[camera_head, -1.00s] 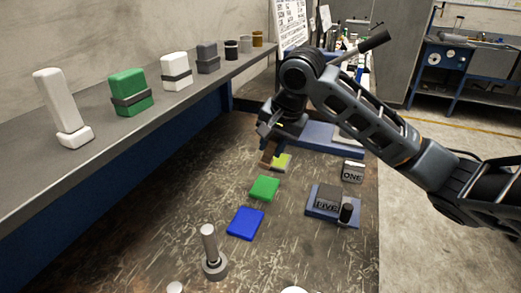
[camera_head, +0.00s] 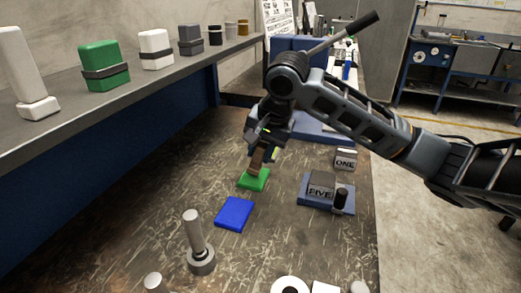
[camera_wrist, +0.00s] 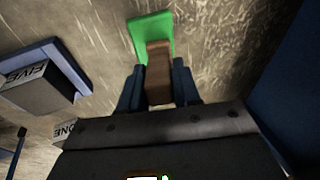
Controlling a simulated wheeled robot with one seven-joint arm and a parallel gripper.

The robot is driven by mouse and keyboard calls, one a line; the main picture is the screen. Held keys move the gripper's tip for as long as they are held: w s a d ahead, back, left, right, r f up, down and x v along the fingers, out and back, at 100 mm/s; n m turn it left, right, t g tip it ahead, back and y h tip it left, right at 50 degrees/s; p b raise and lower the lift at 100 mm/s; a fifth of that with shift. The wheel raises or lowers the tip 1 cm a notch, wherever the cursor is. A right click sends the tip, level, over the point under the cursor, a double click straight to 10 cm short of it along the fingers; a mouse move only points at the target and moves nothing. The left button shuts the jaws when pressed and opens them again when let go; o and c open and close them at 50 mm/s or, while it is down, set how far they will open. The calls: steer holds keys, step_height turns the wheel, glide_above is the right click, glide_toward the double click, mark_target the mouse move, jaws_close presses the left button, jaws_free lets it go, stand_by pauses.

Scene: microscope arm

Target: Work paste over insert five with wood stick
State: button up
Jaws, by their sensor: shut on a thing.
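My gripper (camera_head: 260,150) is shut on a brown wood stick (camera_head: 257,160), which points down toward a green square pad (camera_head: 253,180) on the bench. In the wrist view the stick (camera_wrist: 158,70) sits between my two fingers, and its end overlaps the green pad (camera_wrist: 150,28). I cannot tell whether it touches. The block marked FIVE (camera_head: 320,186) rests on a blue tray (camera_head: 318,206) to the right of my gripper. It also shows at the left of the wrist view (camera_wrist: 38,88). No paste can be made out.
A blue square pad (camera_head: 234,213) lies nearer, and a block marked ONE (camera_head: 345,159) stands behind the FIVE tray. A black knob (camera_head: 341,198) stands on that tray. A grey post (camera_head: 196,240) stands at the front. A shelf (camera_head: 130,88) with several blocks runs along the left.

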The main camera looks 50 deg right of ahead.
steer(key=shift+f, duration=0.6)
stand_by(2.2)
steer(key=shift+r, duration=0.1)
step_height(320, 180, up, 7)
steer(key=p, duration=0.6)
steer(key=shift+p, duration=0.35)
steer(key=shift+s, duration=0.1)
stand_by(0.6)
